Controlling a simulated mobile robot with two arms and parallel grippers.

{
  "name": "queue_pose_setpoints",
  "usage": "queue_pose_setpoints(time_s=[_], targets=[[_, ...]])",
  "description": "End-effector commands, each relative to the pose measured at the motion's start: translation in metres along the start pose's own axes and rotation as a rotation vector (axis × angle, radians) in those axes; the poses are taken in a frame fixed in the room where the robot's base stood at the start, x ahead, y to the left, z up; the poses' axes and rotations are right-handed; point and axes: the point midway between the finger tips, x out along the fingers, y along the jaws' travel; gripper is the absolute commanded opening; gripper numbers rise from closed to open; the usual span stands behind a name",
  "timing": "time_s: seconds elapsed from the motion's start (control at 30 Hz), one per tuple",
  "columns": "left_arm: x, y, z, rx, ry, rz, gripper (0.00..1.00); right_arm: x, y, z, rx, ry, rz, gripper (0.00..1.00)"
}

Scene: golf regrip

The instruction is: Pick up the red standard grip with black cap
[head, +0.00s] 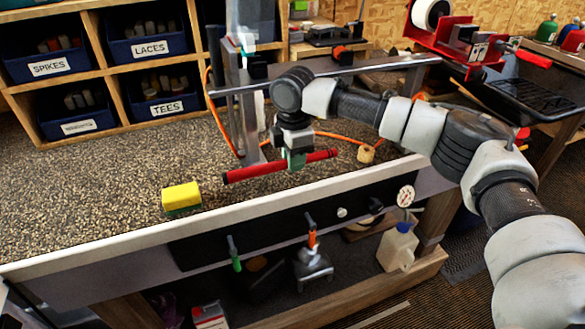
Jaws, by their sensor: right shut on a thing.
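The red grip with a black cap (270,169) lies roughly level above the workbench near its front edge, and its dark end is at the left. My right gripper (294,162) points down and is shut on the red grip near its middle. The picture does not clearly show whether the grip still touches the bench. My left gripper is not in view.
A yellow and green sponge (182,197) lies on the bench (110,185) to the left. Labelled blue bins (148,48) fill wooden shelves behind. A metal bar (330,75) and an orange hose (345,138) are close to my right arm. A red vise (460,45) stands farther right.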

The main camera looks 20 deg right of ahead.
Motion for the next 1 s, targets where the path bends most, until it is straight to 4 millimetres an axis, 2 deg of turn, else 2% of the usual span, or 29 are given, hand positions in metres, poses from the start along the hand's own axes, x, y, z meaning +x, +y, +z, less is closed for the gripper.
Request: queue_pose_setpoints(time_s=[0.3, 0.5, 0.7, 1.0], targets=[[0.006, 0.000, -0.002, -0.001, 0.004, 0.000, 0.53, -0.044, -0.054, 0.041, 0.002, 0.002, 0.003, 0.05], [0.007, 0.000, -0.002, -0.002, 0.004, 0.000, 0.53, -0.065, -0.081, 0.060, 0.002, 0.001, 0.002, 0.05], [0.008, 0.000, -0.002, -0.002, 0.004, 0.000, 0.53, -0.073, -0.093, 0.068, 0.000, 0.001, 0.001, 0.05], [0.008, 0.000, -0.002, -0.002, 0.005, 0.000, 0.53, -0.075, -0.094, 0.069, 0.000, 0.000, 0.000, 0.05]])
